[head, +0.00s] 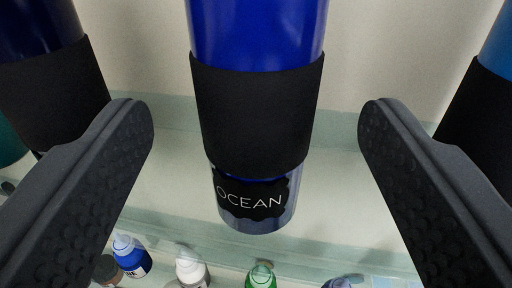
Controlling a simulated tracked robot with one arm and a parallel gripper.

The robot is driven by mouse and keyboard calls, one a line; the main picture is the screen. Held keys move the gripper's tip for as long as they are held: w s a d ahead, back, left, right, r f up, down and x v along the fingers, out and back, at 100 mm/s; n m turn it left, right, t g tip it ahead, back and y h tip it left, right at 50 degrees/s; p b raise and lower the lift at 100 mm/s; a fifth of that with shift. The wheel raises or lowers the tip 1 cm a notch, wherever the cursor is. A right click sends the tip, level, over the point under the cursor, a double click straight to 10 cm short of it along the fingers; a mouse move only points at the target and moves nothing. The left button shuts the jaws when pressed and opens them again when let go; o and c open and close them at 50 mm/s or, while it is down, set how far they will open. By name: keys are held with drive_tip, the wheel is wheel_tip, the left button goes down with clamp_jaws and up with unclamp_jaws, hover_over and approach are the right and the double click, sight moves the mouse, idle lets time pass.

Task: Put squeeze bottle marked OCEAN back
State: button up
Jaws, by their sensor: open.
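The squeeze bottle marked OCEAN (257,110) is in the upper middle of the head view. It is blue with a black band around it, and a black label with white OCEAN lettering sits near its lower visible end. Its upper part is cut off by the frame. My gripper (257,125) is open, with one dark textured finger on each side of the bottle and a clear gap between each finger and it.
Similar banded bottles stand close by, a dark blue one (50,90) at left and a blue one (485,105) at right, near my fingers. Small bottles, including a blue (131,257), a white (190,268) and a green one (261,276), show along the bottom edge.

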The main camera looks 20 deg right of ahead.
drive_tip(key=b+v, duration=0.3)
drive_tip(key=v, duration=0.5)
drive_tip(key=s+a+n+y, duration=0.2)
drive_tip(key=s+a+y, duration=0.1)
drive_tip(key=s+a, duration=0.6)
drive_tip(key=s+a+f+n+g+y, duration=0.1)
drive_tip(key=s+a+y, duration=0.3)
drive_tip(key=s+a, duration=0.5)
drive_tip(key=s+n, duration=0.1)
drive_tip(key=s, duration=0.5)
drive_tip(key=shift+a+n, duration=0.3)
drive_tip(key=shift+a, duration=0.1)
drive_tip(key=shift+f, duration=0.15)
wheel_tip(320, 180, down, 2)
drive_tip(key=b, duration=0.2)
drive_tip(key=shift+f+b, duration=0.15)
drive_tip(key=shift+b, duration=0.2)
